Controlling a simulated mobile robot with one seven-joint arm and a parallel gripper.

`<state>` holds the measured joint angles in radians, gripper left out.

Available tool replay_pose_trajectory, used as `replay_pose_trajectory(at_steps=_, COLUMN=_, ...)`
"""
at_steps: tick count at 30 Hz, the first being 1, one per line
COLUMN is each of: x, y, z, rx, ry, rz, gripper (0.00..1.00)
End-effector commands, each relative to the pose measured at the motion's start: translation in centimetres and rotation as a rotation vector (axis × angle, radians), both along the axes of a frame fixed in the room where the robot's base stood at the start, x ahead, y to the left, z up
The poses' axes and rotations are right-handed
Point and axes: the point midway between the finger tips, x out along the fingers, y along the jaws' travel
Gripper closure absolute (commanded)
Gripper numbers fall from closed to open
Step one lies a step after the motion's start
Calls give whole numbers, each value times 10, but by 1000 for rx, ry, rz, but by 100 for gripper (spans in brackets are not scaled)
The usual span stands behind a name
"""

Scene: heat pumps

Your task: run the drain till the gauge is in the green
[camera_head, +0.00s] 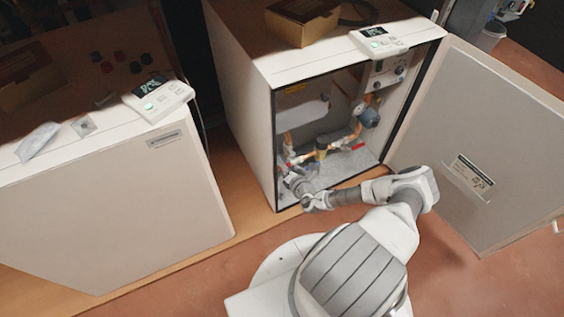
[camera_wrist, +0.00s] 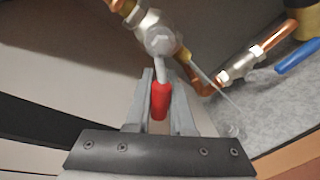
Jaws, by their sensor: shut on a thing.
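My gripper (camera_head: 297,185) reaches into the lower left of the open heat pump cabinet (camera_head: 244,120). In the wrist view its two fingers (camera_wrist: 162,88) are closed around the red lever (camera_wrist: 160,102) of a valve (camera_wrist: 160,40) on copper pipework. A thin pale line runs from beside the valve down to the grey cabinet floor (camera_wrist: 235,105); I cannot tell whether it is water. A small round dial (camera_head: 378,66), perhaps the gauge, is on the inner panel at the upper right. Its reading is too small to make out.
The cabinet door (camera_head: 480,140) stands open on the right. A blue lever (camera_wrist: 297,57) is right of the held valve, and another red handle (camera_head: 358,147) is deeper inside. A closed cabinet (camera_head: 120,210) stands left. A cardboard box (camera_head: 302,22) and controller (camera_head: 380,40) are on top.

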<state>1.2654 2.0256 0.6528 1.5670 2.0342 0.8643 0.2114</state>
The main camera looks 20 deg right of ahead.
Motion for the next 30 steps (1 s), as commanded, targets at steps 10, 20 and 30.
replay_pose_trajectory(at_steps=10, x=0, y=1, z=1, rx=12, ry=-1, rz=0, gripper=100)
replay_pose_trajectory(at_steps=20, x=0, y=6, z=7, rx=165, ry=6, rz=2, gripper=100)
replay_pose_trajectory(at_steps=30, x=0, y=12, z=18, rx=430, ry=14, rz=3, gripper=100)
